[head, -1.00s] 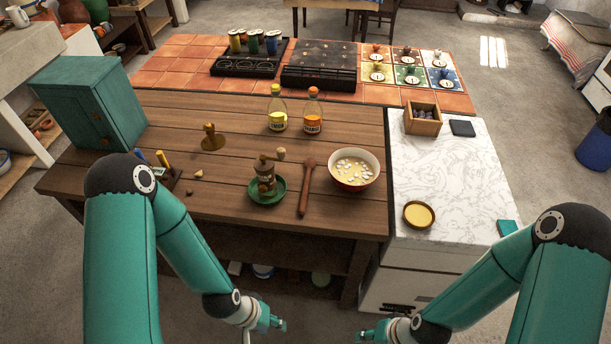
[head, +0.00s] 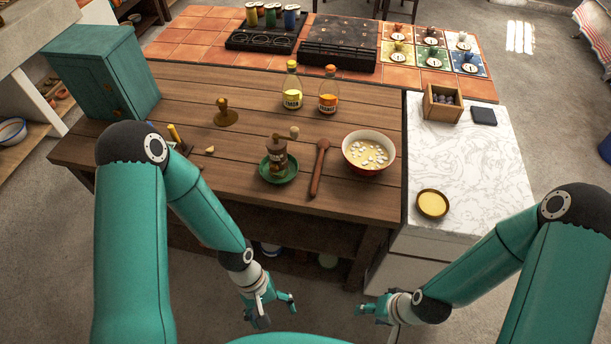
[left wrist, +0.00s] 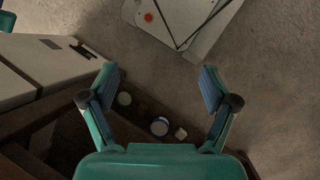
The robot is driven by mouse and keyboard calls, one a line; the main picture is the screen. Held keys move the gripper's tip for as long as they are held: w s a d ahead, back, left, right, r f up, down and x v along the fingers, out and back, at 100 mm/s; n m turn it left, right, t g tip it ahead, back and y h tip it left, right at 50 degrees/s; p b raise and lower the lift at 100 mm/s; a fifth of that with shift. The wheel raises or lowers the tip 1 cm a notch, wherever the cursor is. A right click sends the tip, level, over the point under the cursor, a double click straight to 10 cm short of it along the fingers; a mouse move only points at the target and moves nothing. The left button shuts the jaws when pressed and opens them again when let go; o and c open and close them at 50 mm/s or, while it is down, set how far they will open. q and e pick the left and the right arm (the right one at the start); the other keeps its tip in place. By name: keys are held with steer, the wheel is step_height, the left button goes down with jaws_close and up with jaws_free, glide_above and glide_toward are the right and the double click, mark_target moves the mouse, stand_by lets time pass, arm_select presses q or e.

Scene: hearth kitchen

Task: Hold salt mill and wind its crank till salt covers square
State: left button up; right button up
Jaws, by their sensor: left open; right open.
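The salt mill (head: 278,160) looks brown, with a crank and a pale knob (head: 294,132) on top. It stands upright on a green saucer (head: 292,171) on the wooden counter. A small dark square (head: 483,115) lies on the white marble top; I cannot tell if it is the task's square. My left gripper (head: 276,309) is open and empty, low in front of the counter; in the left wrist view its two fingers (left wrist: 160,92) are apart over the floor. My right gripper (head: 367,309) is open, also low before the counter, apart from everything.
A wooden spoon (head: 319,168) and a bowl (head: 369,151) stand right of the mill. Bottles (head: 292,92) are behind it. A wooden stamp-like piece (head: 226,115) and a teal cabinet (head: 104,70) are to the left. A yellow dish (head: 432,204) sits on the marble (head: 470,165).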

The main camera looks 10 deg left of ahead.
arm_select(q)
steer(key=w+a+f+n+y+b, duration=0.1)
steer(key=w+a+y+b, duration=0.7)
steer(key=w, duration=0.3)
steer(key=n+t+y+b, duration=0.3)
steer(key=t+y+b, duration=0.3)
steer(key=t+b, duration=0.45)
glide_toward(278, 152)
steer(key=s+a+f, duration=0.3)
steer(key=a+f, duration=0.3)
steer(key=f, duration=0.2)
steer(key=d+r+t+b, duration=0.35)
steer(key=d+r, duration=0.25)
steer(key=d, duration=0.2)
steer(key=shift+m+g+h, duration=0.4)
steer(key=p+x, duration=0.2)
steer(key=x, duration=1.4)
steer(key=shift+w+a+f, duration=0.1)
